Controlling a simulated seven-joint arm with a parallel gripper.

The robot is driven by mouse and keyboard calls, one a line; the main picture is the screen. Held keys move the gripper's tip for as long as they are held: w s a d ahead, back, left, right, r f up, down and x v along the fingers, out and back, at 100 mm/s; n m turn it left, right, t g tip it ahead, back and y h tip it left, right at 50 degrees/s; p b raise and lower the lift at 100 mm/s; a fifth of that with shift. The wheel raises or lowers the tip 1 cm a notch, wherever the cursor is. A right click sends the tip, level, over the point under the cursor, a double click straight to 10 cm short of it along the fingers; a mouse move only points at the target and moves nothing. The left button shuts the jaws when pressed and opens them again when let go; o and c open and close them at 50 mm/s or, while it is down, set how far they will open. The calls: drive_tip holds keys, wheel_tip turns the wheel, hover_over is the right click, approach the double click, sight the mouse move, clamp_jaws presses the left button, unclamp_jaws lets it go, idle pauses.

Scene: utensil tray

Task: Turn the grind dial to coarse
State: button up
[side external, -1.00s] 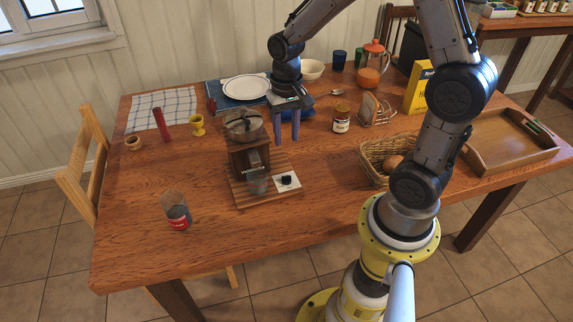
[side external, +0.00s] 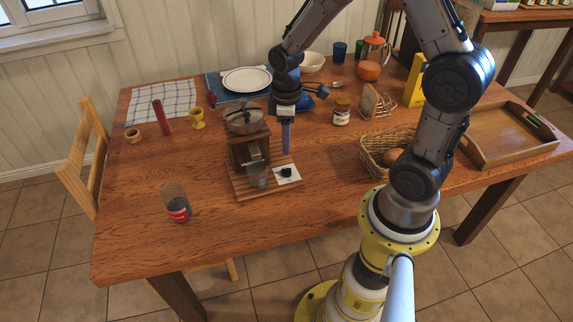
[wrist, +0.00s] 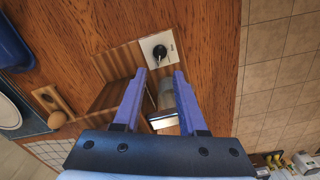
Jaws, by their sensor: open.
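The grinder (side external: 248,148) is a wooden mill with a metal top, standing on a slatted wooden base (side external: 262,192). Its grind dial (side external: 286,172) is a small black knob on a white plate at the base's right side. In the wrist view the dial (wrist: 159,52) sits just beyond my fingertips, with its plate (wrist: 170,68) partly between them; the plate's markings are too small to read. My gripper (side external: 287,153) points down above and slightly behind the dial, apart from it. In the wrist view its two blue fingers (wrist: 157,74) are spread and hold nothing.
A wicker basket with eggs (side external: 385,155) and a jar (side external: 341,112) are to the right. A plate (side external: 247,79) lies behind. The table in front of the base is clear.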

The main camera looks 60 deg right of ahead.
sight(287, 169)
wheel_tip(287, 169, down, 10)
drive_tip(key=shift+r, duration=0.1)
idle(0.4)
clamp_jaws()
